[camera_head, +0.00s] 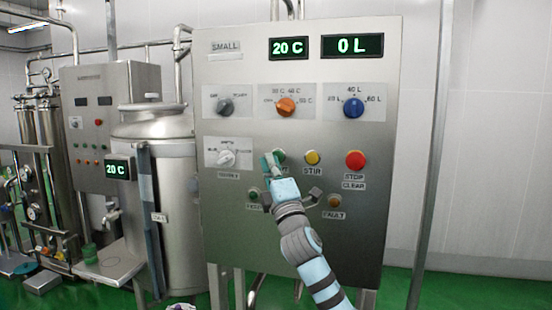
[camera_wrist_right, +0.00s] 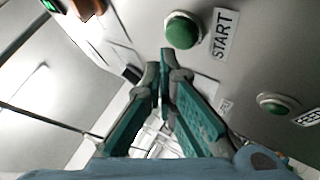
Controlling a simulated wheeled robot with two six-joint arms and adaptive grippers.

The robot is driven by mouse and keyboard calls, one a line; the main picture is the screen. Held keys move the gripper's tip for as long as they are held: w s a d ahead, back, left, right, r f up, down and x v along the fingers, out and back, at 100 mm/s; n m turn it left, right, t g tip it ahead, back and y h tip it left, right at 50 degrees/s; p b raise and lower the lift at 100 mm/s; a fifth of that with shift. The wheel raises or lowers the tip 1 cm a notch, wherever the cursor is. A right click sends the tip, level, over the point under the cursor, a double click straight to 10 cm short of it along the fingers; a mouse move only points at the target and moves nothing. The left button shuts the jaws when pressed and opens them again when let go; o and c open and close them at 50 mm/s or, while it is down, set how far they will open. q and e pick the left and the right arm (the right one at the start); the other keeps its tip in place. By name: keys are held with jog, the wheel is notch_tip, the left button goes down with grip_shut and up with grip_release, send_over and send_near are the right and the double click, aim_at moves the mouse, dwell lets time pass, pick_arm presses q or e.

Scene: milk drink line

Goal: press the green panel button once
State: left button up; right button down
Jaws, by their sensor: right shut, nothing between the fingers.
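The green START button (camera_head: 280,155) is on the steel control panel (camera_head: 230,270), left of the yellow STIR button. In the right wrist view, the green button (camera_wrist_right: 183,30) is whole, with its START label (camera_wrist_right: 222,35) beside it. My right gripper (camera_head: 268,160) is shut and empty, at the button's left side in the head view and partly covering its label. In the right wrist view, the fingertips (camera_wrist_right: 161,72) show below the button with a gap in the picture; contact is not visible. My left gripper is not in view.
Near it are the yellow STIR button (camera_head: 312,157), red STOP button (camera_head: 356,160) and FEED button (camera_wrist_right: 278,104). Knobs (camera_head: 286,106) sit above. Displays read 20 C (camera_head: 289,48) and 0 L (camera_head: 352,46). A steel tank (camera_head: 175,220) stands left.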

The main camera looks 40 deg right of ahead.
dwell(0.4)
jog(key=shift+w+d, duration=0.35)
jog(key=shift+w+d, duration=0.2)
jog(key=shift+d, duration=0.15)
dwell(0.8)
jog(key=shift+a, duration=0.15)
jog(key=shift+s+a+p, duration=0.3)
jog(key=shift+s+a, duration=0.2)
jog(key=shift+a, duration=0.05)
jog(key=s+a, duration=0.1)
jog(key=a, duration=0.1)
jog(key=s+a+p, duration=0.1)
jog(key=a, duration=0.1)
jog(key=shift+s, duration=0.4)
dwell(0.8)
